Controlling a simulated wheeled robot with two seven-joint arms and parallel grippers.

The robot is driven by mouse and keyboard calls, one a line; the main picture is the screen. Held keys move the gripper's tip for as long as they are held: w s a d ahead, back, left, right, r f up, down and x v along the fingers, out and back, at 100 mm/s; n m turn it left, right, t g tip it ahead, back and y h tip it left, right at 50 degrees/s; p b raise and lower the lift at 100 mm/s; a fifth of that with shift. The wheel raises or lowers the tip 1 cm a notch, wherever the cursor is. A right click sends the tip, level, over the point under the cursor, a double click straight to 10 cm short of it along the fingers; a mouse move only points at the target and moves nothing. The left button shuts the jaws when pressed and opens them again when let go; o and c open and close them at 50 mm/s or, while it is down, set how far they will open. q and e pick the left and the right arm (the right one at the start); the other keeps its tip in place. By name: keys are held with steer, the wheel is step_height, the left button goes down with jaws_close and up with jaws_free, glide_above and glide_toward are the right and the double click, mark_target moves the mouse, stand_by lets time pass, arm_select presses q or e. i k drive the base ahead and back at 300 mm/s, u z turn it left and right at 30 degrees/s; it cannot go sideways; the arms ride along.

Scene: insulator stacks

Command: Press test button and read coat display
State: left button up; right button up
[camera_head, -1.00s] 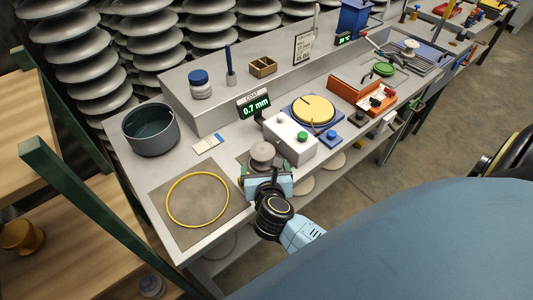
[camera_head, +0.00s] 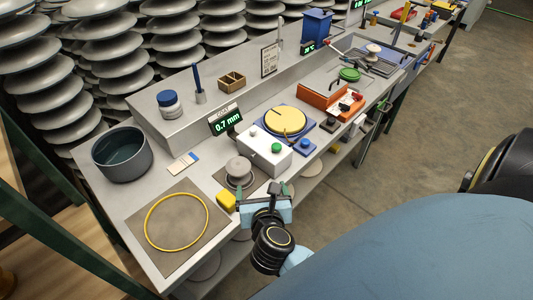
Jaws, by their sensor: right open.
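The coat display (camera_head: 225,119) stands on the bench and reads 0.7 mm in green digits. Which of these is the test button I cannot tell. My right gripper (camera_head: 263,194) is open, in front of the bench edge and below the white box, touching neither button. A grey insulator disc (camera_head: 238,169) sits left of the white box. My left gripper is not in view.
A yellow block (camera_head: 226,201) lies near the gripper. A yellow ring (camera_head: 176,221) lies on a mat at front left, with a dark pot (camera_head: 122,154) behind. A yellow disc on a blue base (camera_head: 285,122) and an orange tray (camera_head: 333,98) stand right.

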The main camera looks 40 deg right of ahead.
mark_target(275, 147)
steer(key=z, duration=1.05)
